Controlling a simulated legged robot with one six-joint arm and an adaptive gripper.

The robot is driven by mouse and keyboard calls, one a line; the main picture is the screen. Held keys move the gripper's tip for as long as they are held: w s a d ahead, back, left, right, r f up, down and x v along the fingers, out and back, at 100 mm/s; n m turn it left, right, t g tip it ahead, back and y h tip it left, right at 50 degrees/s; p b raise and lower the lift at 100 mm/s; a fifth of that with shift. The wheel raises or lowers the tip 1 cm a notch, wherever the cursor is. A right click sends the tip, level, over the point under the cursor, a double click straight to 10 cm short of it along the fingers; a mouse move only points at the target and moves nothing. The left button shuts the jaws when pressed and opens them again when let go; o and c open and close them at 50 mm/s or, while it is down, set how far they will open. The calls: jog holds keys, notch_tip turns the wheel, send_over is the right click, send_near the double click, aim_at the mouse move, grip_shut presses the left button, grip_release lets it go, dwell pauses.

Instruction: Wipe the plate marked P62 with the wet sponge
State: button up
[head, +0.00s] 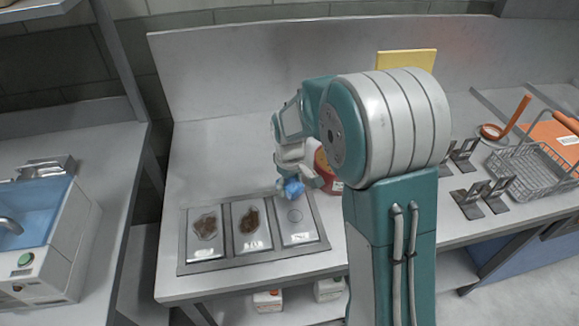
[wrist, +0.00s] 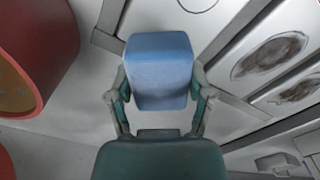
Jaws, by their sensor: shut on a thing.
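My gripper (head: 291,180) is shut on a blue sponge (head: 293,189), also seen between the fingers in the wrist view (wrist: 158,70). It is held near the back of the right plate (head: 297,227), which shows only a faint ring outline. The middle plate (head: 262,240) and left plate (head: 204,252) carry brown stains. All three lie in a grey frame (head: 183,262) on the steel counter. The plate labels are too small to read, so I cannot tell which is P62. In the wrist view, a stained plate (wrist: 268,58) lies right of the sponge.
A red round container (head: 324,167) stands close to my gripper, partly hidden by my arm; it is large at left in the wrist view (wrist: 45,45). A blue-topped sink unit (head: 40,240) stands left. A wire basket (head: 535,170) and dark metal stands (head: 470,200) are right.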

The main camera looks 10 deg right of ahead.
jog(key=shift+r, duration=2.8)
